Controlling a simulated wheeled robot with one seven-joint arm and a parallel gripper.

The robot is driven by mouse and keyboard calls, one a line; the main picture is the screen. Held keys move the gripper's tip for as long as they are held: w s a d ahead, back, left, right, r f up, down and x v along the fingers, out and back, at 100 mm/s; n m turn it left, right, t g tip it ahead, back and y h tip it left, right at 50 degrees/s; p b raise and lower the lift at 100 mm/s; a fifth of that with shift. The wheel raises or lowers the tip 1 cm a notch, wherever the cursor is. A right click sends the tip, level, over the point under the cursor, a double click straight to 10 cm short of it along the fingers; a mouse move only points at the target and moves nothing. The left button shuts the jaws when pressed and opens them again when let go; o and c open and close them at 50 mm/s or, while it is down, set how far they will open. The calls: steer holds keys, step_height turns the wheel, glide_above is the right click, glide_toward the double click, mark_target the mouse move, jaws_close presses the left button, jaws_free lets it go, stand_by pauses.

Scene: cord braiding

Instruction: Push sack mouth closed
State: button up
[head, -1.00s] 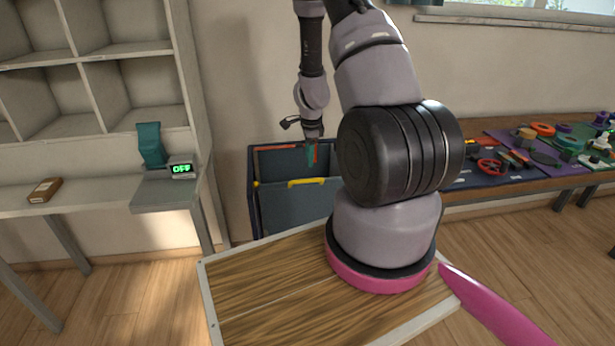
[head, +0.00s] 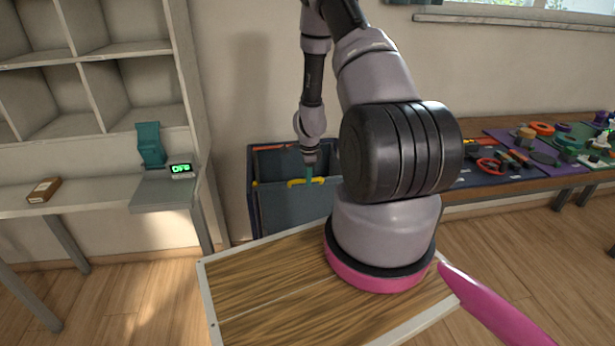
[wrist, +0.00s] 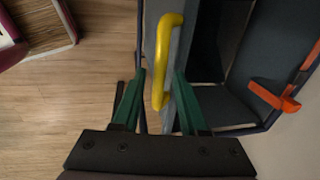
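The sack (head: 285,212) is a dark blue-grey, box-shaped holder standing on the floor beyond the wooden deck. Its mouth is open: the front panel (wrist: 153,40) stands apart from the back panel in the wrist view. A yellow handle (head: 299,182) is on the front panel; it also shows in the wrist view (wrist: 163,62). An orange handle (wrist: 276,98) is on the back side. My gripper (head: 308,174) is at the front panel's top edge. In the wrist view its green fingers (wrist: 158,98) are open, one on each side of the front panel and yellow handle. Contact cannot be told.
A wall stands close behind the sack. A bench (head: 95,194) with a small "OFF" display (head: 181,169) is at the left, below shelves. A table (head: 520,178) with colourful parts is at the right.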

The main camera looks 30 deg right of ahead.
jaws_close()
stand_by(1.2)
